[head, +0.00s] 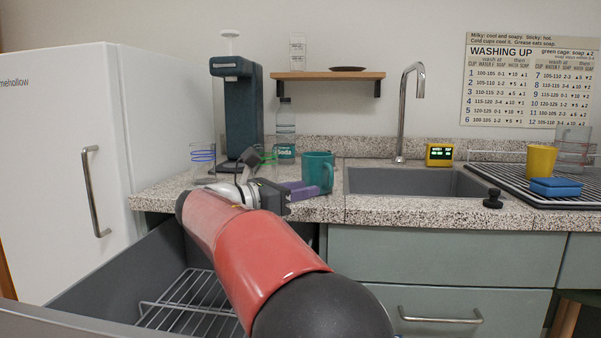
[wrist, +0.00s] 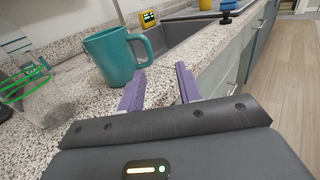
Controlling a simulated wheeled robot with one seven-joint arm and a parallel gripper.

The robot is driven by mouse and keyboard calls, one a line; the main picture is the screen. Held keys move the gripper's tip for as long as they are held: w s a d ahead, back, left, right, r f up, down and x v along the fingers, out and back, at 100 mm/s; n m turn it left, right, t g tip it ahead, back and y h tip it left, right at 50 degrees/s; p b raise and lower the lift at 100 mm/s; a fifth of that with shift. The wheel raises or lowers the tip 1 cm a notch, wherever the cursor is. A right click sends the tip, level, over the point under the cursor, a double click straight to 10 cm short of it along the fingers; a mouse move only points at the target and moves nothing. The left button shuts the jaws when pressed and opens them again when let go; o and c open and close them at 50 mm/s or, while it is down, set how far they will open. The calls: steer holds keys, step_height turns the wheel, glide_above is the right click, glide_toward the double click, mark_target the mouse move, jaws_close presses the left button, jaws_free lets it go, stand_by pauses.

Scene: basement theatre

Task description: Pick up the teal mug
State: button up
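The teal mug (head: 319,173) stands upright on the speckled counter (head: 420,210), just left of the sink. In the wrist view the teal mug (wrist: 112,58) is ahead of the fingers, with its handle on the right side. My gripper (head: 303,190) is low over the counter's front edge, beside the mug's left side in the head view. In the wrist view my gripper (wrist: 160,85) has its two purple fingers apart with nothing between them. The mug appears to be just beyond the left fingertip; I cannot tell whether they touch.
A clear glass with green bands (wrist: 40,98) stands left of the mug. A soda bottle (head: 285,130) and a dark drinks machine (head: 236,110) stand behind. The sink (head: 420,182) with its tap (head: 403,110) is to the right. A yellow cup (head: 541,160) and blue sponge (head: 556,187) sit on the drying rack.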

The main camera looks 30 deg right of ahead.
mark_target(330, 179)
steer(key=d, duration=0.2)
steer(key=w+d, duration=0.1)
steer(key=d, duration=0.1)
steer(key=w+d, duration=0.1)
steer(key=d, duration=0.1)
steer(key=shift+w+d+r, duration=0.2)
steer(key=shift+d, duration=0.6)
jaws_close()
